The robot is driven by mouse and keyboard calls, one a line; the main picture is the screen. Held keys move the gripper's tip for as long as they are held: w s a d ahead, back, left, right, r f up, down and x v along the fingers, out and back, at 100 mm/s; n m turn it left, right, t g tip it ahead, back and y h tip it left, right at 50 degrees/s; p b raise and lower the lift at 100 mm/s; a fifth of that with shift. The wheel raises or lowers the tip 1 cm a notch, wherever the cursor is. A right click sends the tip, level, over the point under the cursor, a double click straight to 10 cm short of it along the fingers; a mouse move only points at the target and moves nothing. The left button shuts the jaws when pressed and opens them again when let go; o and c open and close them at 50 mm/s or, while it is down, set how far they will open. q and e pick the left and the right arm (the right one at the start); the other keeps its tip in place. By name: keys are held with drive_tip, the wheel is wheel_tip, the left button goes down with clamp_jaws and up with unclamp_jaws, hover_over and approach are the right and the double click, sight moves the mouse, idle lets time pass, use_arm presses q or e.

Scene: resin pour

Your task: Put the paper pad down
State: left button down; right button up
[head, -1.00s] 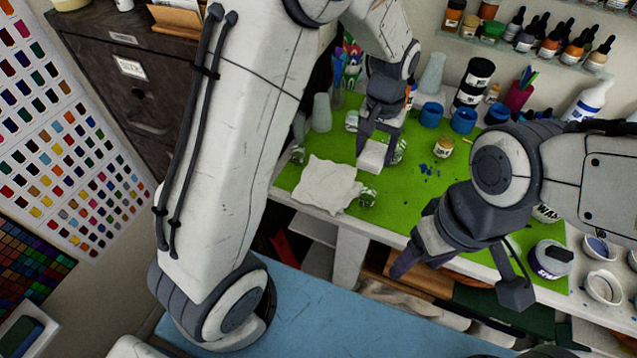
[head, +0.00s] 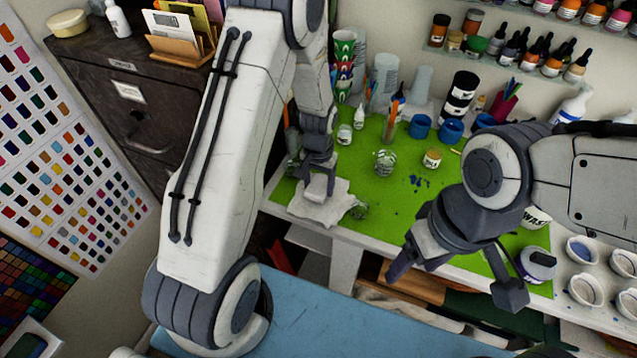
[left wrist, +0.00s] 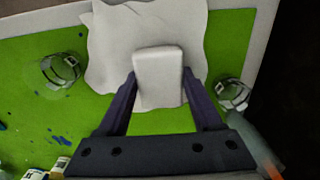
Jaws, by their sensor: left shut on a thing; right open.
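The paper pad (left wrist: 158,78) is a small white block, clear between the two fingers in the left wrist view. My left gripper (head: 318,188) is shut on it, over the wrinkled white cloth or sheet (head: 318,212) on the green mat. The cloth also shows behind the pad in the left wrist view (left wrist: 108,42). I cannot tell whether the pad touches the cloth. My right gripper (head: 454,282) is open and empty at the table's front edge.
Blue cups (head: 420,126), bottles and a labelled jar (head: 432,158) stand behind. Small bowls (head: 584,290) line the right. The green mat (head: 400,210) has free room in the middle.

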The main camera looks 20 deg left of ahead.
use_arm(q)
drive_tip(key=shift+f, duration=0.3)
drive_tip(key=shift+f, duration=0.2)
drive_tip(key=shift+c, duration=0.2)
unclamp_jaws()
drive_tip(key=shift+r, duration=0.1)
